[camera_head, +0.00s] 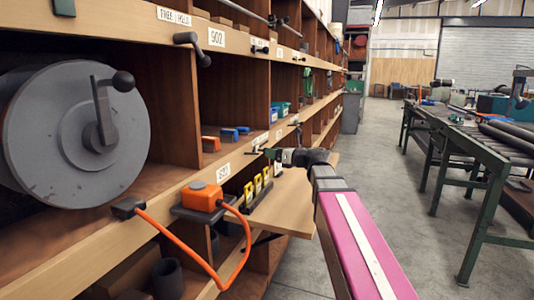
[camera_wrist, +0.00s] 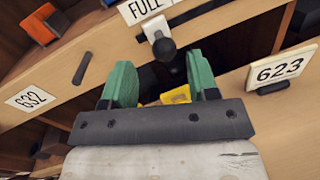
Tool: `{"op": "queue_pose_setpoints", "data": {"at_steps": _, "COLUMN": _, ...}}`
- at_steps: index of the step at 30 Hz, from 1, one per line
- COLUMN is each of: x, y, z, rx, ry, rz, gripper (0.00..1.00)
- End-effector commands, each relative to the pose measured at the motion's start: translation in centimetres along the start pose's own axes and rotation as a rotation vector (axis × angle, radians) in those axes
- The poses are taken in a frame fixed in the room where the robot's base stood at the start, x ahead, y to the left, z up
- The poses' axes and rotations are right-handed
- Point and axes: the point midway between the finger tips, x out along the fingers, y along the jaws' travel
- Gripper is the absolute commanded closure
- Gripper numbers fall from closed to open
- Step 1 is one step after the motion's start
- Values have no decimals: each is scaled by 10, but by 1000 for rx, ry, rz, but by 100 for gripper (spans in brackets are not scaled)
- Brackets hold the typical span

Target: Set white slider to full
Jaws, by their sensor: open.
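In the wrist view a white slider (camera_wrist: 155,28) sits on a dark rail on the wooden shelf edge, just below a label reading FULL (camera_wrist: 145,8). A black ball knob (camera_wrist: 165,50) shows directly below the white piece. My gripper (camera_wrist: 161,62) is open, with one green finger on each side of the knob and a visible gap to each. Nothing is held between the fingers. In the head view my gripper (camera_head: 271,154) is at the shelf front, at the end of my arm; the slider is too small to make out there.
A yellow item (camera_wrist: 176,95) shows behind the fingers. An orange box with a cable (camera_head: 202,196) and a large grey reel (camera_head: 75,135) are at left. The aisle floor is clear; a green-framed bench (camera_head: 480,140) stands at right.

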Motion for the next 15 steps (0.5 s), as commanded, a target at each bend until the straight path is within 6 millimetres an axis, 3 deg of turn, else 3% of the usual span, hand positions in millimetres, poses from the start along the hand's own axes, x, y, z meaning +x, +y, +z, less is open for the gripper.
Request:
{"op": "queue_pose_setpoints", "data": {"at_steps": 1, "x": -13, "y": 2, "z": -1, "rx": 0, "ry": -1, "rz": -2, "gripper": 46}}
{"op": "queue_pose_setpoints", "data": {"at_steps": 6, "x": -42, "y": 2, "z": -1, "rx": 0, "ry": 0, "rz": 0, "gripper": 46}}
{"op": "queue_pose_setpoints", "data": {"at_steps": 15, "x": -65, "y": 2, "z": 0, "rx": 0, "ry": 1, "rz": 2, "gripper": 46}}
